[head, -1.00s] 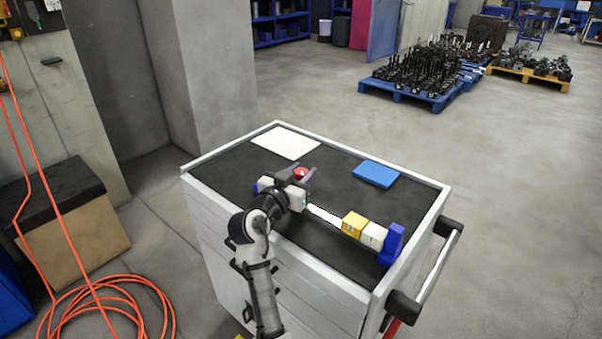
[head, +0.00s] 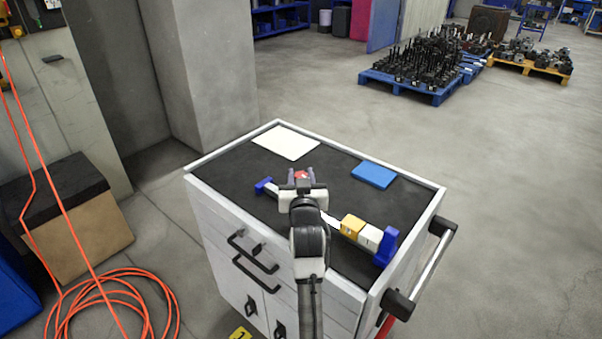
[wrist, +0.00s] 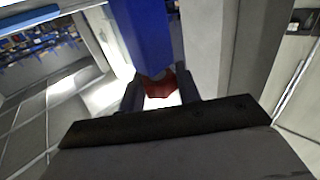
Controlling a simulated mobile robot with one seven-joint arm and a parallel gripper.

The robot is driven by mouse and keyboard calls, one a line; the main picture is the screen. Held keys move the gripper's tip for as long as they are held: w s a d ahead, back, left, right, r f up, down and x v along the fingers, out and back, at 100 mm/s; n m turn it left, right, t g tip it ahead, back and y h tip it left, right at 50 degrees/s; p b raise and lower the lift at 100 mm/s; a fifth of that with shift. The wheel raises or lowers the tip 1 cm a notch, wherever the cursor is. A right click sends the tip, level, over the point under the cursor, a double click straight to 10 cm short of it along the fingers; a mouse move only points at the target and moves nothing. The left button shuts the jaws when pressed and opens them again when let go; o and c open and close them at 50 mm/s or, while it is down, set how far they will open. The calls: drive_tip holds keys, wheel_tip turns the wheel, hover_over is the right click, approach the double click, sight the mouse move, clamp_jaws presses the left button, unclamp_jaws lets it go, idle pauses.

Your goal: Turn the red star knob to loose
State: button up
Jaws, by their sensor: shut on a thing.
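The red star knob (head: 302,175) is on the white bar device lying across the black cart top. My gripper (head: 302,172) is shut on the knob, and my wrist covers the middle of the device in the head view. In the wrist view the knob (wrist: 159,86) shows as a red piece between my two grey fingers (wrist: 160,92). The device has a blue end (head: 264,186) at the left, and a yellow block (head: 352,225), a white block (head: 369,237) and a blue end piece (head: 387,247) at the right. The knob's lower part is hidden.
A white sheet (head: 286,142) and a blue flat block (head: 373,174) lie toward the back of the cart top (head: 235,177). The cart has a raised pale rim and a handle (head: 434,268) at the right. An orange hose (head: 110,290) is coiled on the floor at left.

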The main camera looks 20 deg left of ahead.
drive_tip(key=shift+n+y, duration=0.3)
drive_tip(key=shift+y, duration=0.1)
drive_tip(key=o, duration=1)
drive_tip(key=shift+s, duration=0.15)
drive_tip(key=b+v, duration=0.2)
drive_tip(key=v, duration=0.4)
drive_tip(key=b+v, duration=0.2)
drive_tip(key=v, duration=0.5)
drive_tip(key=shift+s+d+r, duration=0.2)
drive_tip(key=shift+d, duration=0.05)
